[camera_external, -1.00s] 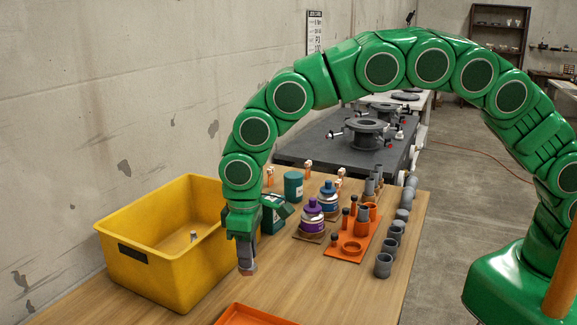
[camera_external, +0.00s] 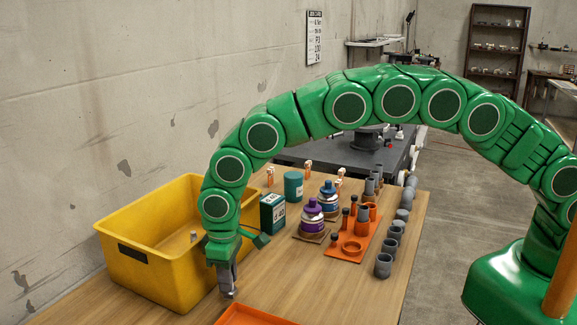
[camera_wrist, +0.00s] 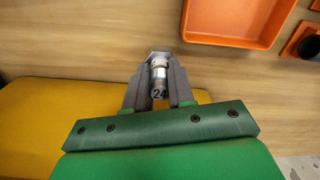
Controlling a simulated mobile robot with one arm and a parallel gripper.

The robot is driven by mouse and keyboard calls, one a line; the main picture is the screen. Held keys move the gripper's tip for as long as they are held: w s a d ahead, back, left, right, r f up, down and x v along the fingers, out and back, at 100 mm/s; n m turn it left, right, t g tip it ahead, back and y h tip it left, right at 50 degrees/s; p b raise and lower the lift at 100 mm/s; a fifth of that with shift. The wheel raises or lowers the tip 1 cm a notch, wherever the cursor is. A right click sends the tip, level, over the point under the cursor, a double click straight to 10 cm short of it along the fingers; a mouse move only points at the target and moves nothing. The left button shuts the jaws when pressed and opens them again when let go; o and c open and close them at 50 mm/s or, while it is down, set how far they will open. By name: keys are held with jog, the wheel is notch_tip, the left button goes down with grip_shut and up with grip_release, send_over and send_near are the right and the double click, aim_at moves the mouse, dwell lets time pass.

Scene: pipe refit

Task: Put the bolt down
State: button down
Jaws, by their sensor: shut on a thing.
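The bolt (camera_wrist: 158,72) is a silvery metal piece with a wide hex head and the number 24 on its end. It sits between the two grey fingers of my gripper (camera_wrist: 159,82) in the wrist view. The gripper is shut on it. In the external view my gripper (camera_external: 229,284) points down over the front left of the wooden table (camera_external: 330,292), just right of the yellow bin. The bolt is hard to make out there. I cannot tell whether it touches the table.
The yellow bin (camera_external: 165,273) has a small grey piece inside. An orange tray (camera_external: 250,317) lies close at the front, also in the wrist view (camera_wrist: 235,40). A green box (camera_external: 272,213), purple bottle (camera_external: 312,218) and orange fixture (camera_external: 345,250) stand farther back. Grey cups line the right edge.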

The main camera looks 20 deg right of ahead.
jog(key=shift+f, duration=0.85)
jog(key=shift+f, duration=0.1)
jog(key=c, duration=1)
grip_release()
jog(key=shift+o, duration=0.2)
notch_tip(320, 180, up, 12)
jog(key=shift+f, duration=0.2)
jog(key=shift+c, duration=0.5)
jog(key=shift+r, duration=0.3)
jog(key=shift+c, duration=0.7)
